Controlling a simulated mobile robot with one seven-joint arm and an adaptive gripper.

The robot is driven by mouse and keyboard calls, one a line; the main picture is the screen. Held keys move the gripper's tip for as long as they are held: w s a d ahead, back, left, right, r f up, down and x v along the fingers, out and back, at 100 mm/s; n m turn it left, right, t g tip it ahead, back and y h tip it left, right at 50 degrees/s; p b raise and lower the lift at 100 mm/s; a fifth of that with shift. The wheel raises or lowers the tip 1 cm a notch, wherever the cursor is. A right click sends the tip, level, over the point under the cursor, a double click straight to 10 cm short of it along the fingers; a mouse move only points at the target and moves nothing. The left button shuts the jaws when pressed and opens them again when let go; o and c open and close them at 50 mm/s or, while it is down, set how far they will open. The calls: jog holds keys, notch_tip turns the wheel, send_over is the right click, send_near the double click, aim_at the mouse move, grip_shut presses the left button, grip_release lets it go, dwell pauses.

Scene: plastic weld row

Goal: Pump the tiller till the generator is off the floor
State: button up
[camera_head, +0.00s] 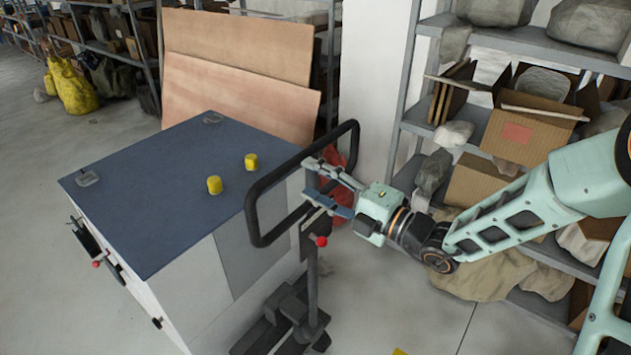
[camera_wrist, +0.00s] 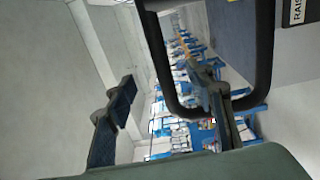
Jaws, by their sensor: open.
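The tiller (camera_head: 252,215) is a black loop handle on a dark post, which rises from a dark wheeled base (camera_head: 290,318). A red-knobbed lever (camera_head: 321,241) sits on the post below the loop. The generator appears to be the large grey cabinet with a dark blue top (camera_head: 150,190), left of the tiller. Its bottom edge is out of frame, so its height off the floor cannot be told. My gripper (camera_head: 308,180) is open at the loop's right side. In the wrist view, the loop's side bar (camera_wrist: 153,45) shows between my two fingers (camera_wrist: 160,78). Contact cannot be told.
Two yellow knobs (camera_head: 214,185) stand on the cabinet top. Tan boards (camera_head: 235,85) lean behind it. A shelf rack with cardboard boxes (camera_head: 525,130) and wrapped bundles stands close behind my arm at right. Open floor (camera_head: 60,170) lies to the left.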

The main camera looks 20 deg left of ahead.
jog(key=shift+s+f, duration=0.1)
jog(key=v, duration=0.9)
dwell(0.4)
jog(key=shift+a, duration=0.1)
